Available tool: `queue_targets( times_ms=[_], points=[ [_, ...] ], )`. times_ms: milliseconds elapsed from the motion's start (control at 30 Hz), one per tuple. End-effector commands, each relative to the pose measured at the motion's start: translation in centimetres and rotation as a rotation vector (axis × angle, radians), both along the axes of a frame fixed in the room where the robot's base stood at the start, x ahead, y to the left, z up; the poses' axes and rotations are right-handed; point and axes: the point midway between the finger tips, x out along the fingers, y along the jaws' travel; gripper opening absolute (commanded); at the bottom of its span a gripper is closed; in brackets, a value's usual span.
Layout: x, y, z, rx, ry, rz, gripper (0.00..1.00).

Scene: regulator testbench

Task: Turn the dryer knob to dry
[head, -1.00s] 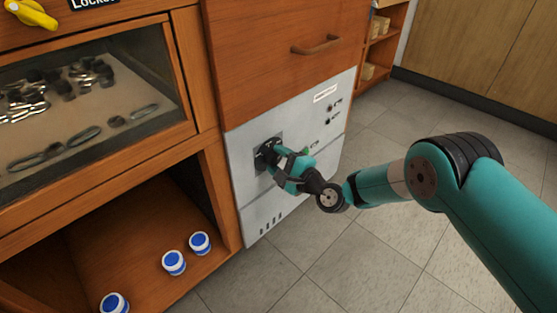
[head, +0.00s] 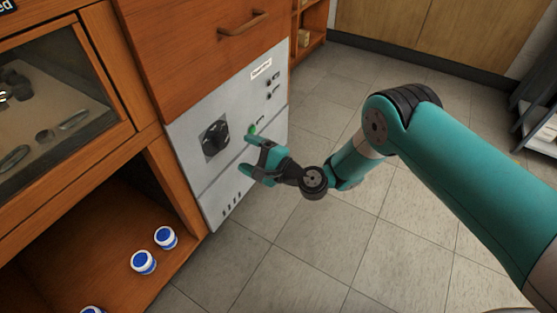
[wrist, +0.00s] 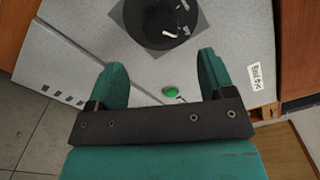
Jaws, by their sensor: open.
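The black dryer knob (head: 215,138) sits on a dark square plate on the front of the grey-white panel (head: 190,135). In the wrist view the knob (wrist: 163,20) is at the top, beyond the fingertips, with light marks around its right side. My gripper (head: 248,155) is open and empty, to the right of the knob in the head view and apart from it. The knob's exact setting cannot be read.
A green button or light (head: 252,129) is on the panel close to my gripper; it also shows in the wrist view (wrist: 170,92). A wooden drawer with a handle (head: 243,24) is above. Blue-and-white jars (head: 144,262) stand on the lower left shelf. Tiled floor lies open to the right.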

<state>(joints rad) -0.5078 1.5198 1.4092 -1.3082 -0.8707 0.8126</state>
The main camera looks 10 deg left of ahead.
Motion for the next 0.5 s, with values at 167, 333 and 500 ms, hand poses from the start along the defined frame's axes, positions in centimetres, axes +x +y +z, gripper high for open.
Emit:
queue_targets(
  times_ms=[167, 333, 500],
  points=[
    [-0.8, -2.2, 0.8, -0.001, 0.003, -0.002, 0.76],
    [-1.5, -3.7, 0.9, 0.0, 0.002, -0.002, 0.76],
    [-1.7, -4.5, 0.9, 0.001, -0.001, -0.002, 0.76]
  ],
)
